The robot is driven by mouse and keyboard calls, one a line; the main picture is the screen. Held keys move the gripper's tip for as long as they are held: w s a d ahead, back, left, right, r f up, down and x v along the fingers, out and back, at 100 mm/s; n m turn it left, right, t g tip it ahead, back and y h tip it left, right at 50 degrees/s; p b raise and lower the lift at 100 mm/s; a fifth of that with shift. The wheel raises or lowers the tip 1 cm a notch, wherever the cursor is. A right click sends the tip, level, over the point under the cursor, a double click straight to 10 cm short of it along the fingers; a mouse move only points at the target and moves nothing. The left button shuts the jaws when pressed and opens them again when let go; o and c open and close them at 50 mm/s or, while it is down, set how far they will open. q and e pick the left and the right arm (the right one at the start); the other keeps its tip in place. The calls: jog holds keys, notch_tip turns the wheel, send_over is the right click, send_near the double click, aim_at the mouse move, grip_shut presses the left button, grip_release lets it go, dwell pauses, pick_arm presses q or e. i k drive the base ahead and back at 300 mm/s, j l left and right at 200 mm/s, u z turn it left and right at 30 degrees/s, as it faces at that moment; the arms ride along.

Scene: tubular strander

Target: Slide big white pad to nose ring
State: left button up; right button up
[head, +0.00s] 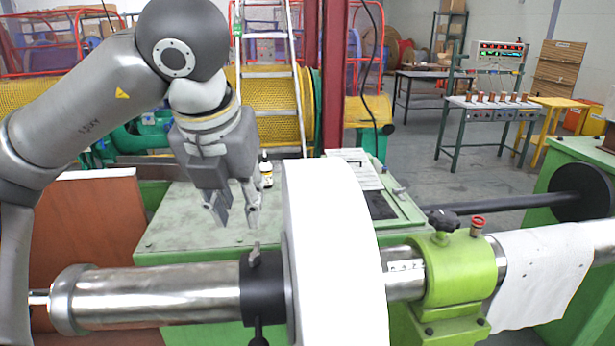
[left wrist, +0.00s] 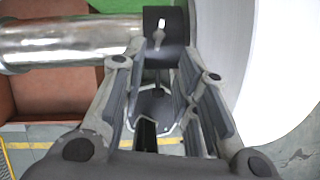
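The big white pad (head: 335,250) is a thick upright disc around the steel shaft, right of centre in the head view. It fills the right side of the left wrist view (left wrist: 285,50). A black ring (head: 262,288) with small handles sits on the shaft against or close to the pad's left side; I cannot tell if this is the nose ring. It also shows in the left wrist view (left wrist: 165,22). My left gripper (head: 236,222) points down, open and empty, above the ring and left of the pad. Its fingers (left wrist: 158,60) are apart. My right gripper is not in view.
The steel shaft (head: 160,295) runs left to a flanged end. A green bearing block (head: 458,270) holds it right of the pad, with white sheet (head: 540,275) beyond. A green bench (head: 200,225) stands behind. A ladder and workbenches stand farther back.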

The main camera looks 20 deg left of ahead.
aim_at(325, 282)
jog(key=k, duration=1.5)
